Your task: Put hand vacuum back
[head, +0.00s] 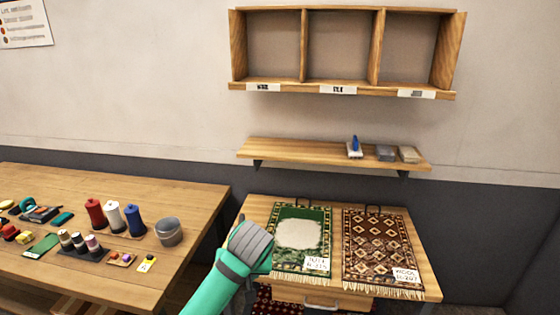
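I cannot identify the hand vacuum with certainty. A small teal rounded item (26,205) lies at the far left of the long table, too small to name. A small white item with an upright blue part (354,148) stands on the wall shelf (300,152); it is also too small to name. My teal arm with a grey ribbed joint rises from the bottom centre, in front of the small table's left edge. My gripper and its fingers do not show, so what it holds is hidden.
The long table (190,196) carries spools (134,220), a round tin (168,232) and small tools. The small table (424,262) holds a green rug (286,214) and a brown rug (380,250) with labels. The wall cubby (342,88) has three empty compartments. The shelf's left half is clear.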

